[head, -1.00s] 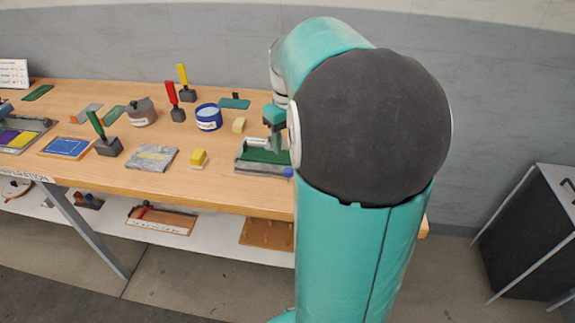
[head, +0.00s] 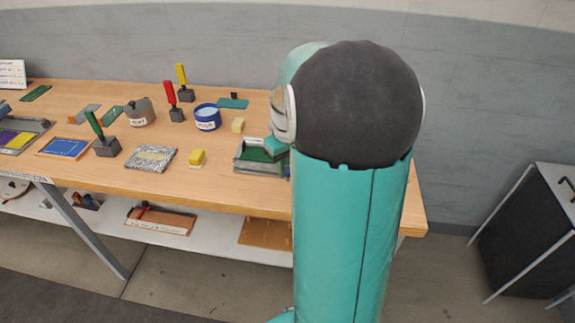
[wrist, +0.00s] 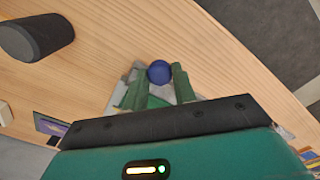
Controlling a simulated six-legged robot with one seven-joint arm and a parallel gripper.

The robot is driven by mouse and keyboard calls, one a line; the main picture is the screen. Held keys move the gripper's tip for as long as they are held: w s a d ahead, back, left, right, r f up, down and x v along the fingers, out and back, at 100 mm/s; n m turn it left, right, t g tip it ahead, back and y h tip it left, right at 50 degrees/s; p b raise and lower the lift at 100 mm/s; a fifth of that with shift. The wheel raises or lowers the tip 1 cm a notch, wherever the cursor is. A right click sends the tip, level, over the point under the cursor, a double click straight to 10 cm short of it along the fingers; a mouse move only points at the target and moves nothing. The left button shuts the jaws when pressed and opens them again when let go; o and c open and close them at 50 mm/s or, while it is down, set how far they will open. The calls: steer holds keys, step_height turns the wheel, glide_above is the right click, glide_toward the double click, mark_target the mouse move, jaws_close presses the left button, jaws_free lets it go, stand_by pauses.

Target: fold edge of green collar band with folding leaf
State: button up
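The folding station (head: 262,168) is a grey frame at the right of the bench, with the green collar band (head: 255,153) lying in it. In the head view my gripper is at its right side, low and mostly hidden by my arm. In the wrist view a round blue knob (wrist: 159,72) shows between the two green fingers of my gripper (wrist: 159,80). The fingers are spread, one on each side of the knob; I cannot tell whether they touch it. Pale and green parts of the station (wrist: 124,95) show behind the fingers. The folding leaf itself is not clearly seen.
Left of the station stand a yellow-topped block (head: 197,159), a cream block (head: 238,125), a blue tin (head: 207,117) and a grey speckled slab (head: 151,158). Handled tools stand further left and back. The bench's front strip (head: 215,192) is clear.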

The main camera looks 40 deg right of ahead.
jaws_close()
steer(key=shift+w+d, duration=0.1)
